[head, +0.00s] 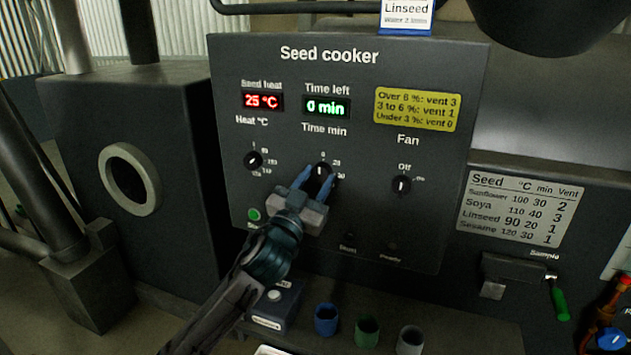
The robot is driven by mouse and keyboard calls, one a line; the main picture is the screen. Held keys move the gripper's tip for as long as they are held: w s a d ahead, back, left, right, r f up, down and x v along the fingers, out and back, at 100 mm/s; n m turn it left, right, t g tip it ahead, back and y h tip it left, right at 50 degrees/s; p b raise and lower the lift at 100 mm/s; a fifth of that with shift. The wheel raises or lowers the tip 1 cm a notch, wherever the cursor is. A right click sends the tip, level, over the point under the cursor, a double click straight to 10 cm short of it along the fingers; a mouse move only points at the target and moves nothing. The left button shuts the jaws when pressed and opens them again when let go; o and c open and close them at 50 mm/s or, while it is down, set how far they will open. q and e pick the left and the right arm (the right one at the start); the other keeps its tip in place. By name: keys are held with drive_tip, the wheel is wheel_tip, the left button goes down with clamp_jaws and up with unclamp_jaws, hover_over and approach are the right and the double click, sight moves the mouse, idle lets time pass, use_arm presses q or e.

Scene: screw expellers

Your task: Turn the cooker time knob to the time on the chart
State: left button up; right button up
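The seed cooker panel (350,85) faces me. Its time knob (319,171) is dark, with a white pointer up toward the 0 mark. The green display (326,107) above reads 0 min. My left gripper (316,180) is at the time knob, its two blue fingers apart on either side of it; I cannot tell whether they touch it. The chart (516,208) at right lists Linseed as 90 °C, 20 min, vent 1. A card (406,15) on top of the panel reads Linseed. My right gripper is out of view.
The heat knob (253,160) is left of the time knob, and the fan knob (401,184) is right, pointing near Off. A green button (254,214) sits low left. Blue, green and grey cups (367,332) stand below the panel. A green-handled sampler (558,298) is at right.

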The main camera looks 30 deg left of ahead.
use_arm(q)
drive_tip(key=shift+c, duration=0.6)
drive_tip(key=m+p, duration=0.1)
drive_tip(key=m+h+p, duration=0.1)
drive_tip(key=shift+r+m, duration=0.2)
drive_tip(key=shift+m, duration=0.1)
drive_tip(key=m+p, duration=0.1)
drive_tip(key=m+h+p, duration=0.1)
drive_tip(key=m+p, duration=0.1)
drive_tip(key=m+g+h+p, duration=0.1)
drive_tip(key=shift+s+a+r+p, duration=0.1)
drive_tip(key=shift+a+r+p, duration=0.1)
drive_tip(key=shift+r+p, duration=0.15)
drive_tip(key=m+h+p, duration=0.1)
drive_tip(key=m+p, duration=0.1)
drive_tip(key=p, duration=0.1)
drive_tip(key=m+g+p, duration=0.1)
drive_tip(key=m+p, duration=0.1)
drive_tip(key=p, duration=0.1)
drive_tip(key=shift+m+g+h, duration=0.3)
drive_tip(key=shift+h, duration=0.1)
drive_tip(key=shift+f+m+p, duration=0.25)
drive_tip(key=shift+m+p, duration=0.45)
drive_tip(key=shift+p, duration=0.55)
